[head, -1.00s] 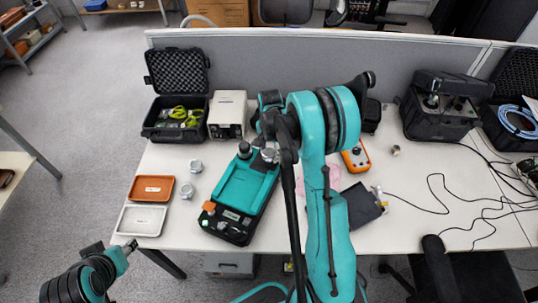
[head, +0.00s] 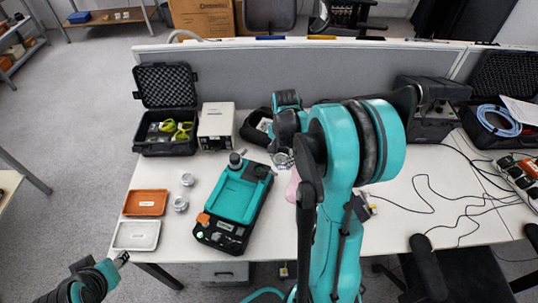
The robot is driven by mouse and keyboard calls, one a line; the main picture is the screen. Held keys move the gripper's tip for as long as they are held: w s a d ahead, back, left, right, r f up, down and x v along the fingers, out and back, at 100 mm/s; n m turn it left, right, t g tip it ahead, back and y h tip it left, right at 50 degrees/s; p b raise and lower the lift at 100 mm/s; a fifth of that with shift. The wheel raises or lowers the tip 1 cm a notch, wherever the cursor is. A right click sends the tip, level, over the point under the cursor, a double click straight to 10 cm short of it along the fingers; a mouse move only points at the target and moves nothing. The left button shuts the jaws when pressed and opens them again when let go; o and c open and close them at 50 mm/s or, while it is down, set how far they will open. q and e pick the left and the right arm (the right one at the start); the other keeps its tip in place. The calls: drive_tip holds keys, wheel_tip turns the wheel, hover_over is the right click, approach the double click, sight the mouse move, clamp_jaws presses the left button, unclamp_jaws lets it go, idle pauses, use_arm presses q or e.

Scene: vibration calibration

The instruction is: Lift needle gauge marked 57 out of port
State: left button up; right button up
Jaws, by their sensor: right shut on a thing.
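The teal and black calibration unit (head: 236,196) lies on the table. At its far end a grey cylindrical piece (head: 235,160) stands at the left, and a small round fitting (head: 261,171) shows at the right. My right gripper (head: 283,156) is up and to the right of that end, shut on a silvery round gauge (head: 284,161) that appears clear of the unit. The marking 57 cannot be read. Two more silver round gauges (head: 187,179) (head: 180,204) stand on the table left of the unit. My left gripper (head: 122,259) is low at the left, by the table's front edge; its jaws are too small to judge.
An orange tray (head: 146,212) and a white tray (head: 136,247) lie at the left table edge. An open black case (head: 168,148) and a beige box (head: 216,139) stand behind, before the grey partition (head: 300,75). Cables (head: 425,203) spread over the right side.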

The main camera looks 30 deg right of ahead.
drive_tip(key=shift+s+d+r, duration=0.3)
drive_tip(key=shift+s+r, duration=0.3)
drive_tip(key=shift+s, duration=0.15)
drive_tip(key=shift+s+r+p, duration=0.1)
drive_tip(key=shift+r+p, duration=0.2)
drive_tip(key=shift+p, duration=0.05)
drive_tip(key=shift+r+p, duration=1.2)
drive_tip(key=shift+r, duration=0.45)
